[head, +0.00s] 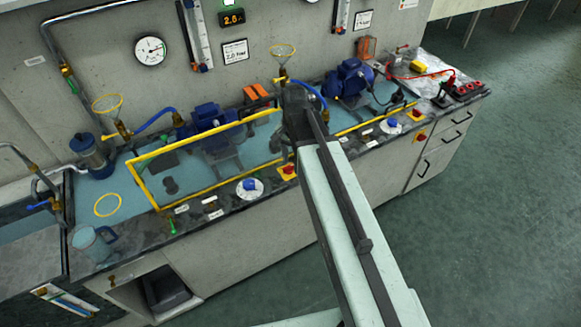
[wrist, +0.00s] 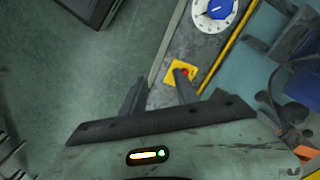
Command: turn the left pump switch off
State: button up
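The left pump (head: 212,125) is a blue motor unit behind a yellow rail on the bench. In front of it are a white dial with a blue knob (head: 249,186) and, to its right, a red switch on a yellow plate (head: 288,172). In the wrist view a red switch on a yellow plate (wrist: 181,72) lies just beyond my gripper (wrist: 158,88). My gripper's two dark fingers are apart with nothing between them, the right one close to the plate. I cannot tell whether it touches. In the head view my arm hides the fingertips.
The yellow rail (head: 143,185) runs along the bench front behind the controls. A second blue pump (head: 350,78) with its own dial (head: 390,126) and red switch (head: 417,114) is at the right. A jug (head: 92,245) stands at the left. The floor (head: 480,220) is clear at right.

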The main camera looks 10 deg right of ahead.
aim_at(288, 166)
jog(key=w+f+m, duration=0.1)
jog(key=w+m, duration=0.1)
jog(key=w+f+m+b, duration=0.1)
jog(key=w+m, duration=0.1)
jog(key=w, duration=0.1)
jog(key=w+f+m, duration=0.1)
jog(key=w+m, duration=0.1)
jog(key=m, duration=0.1)
jog(key=shift+w+b, duration=0.25)
jog(key=shift+b, duration=0.15)
notch_tip(288, 166, down, 8)
jog(key=b, duration=0.8)
jog(key=shift+s+r, duration=0.1)
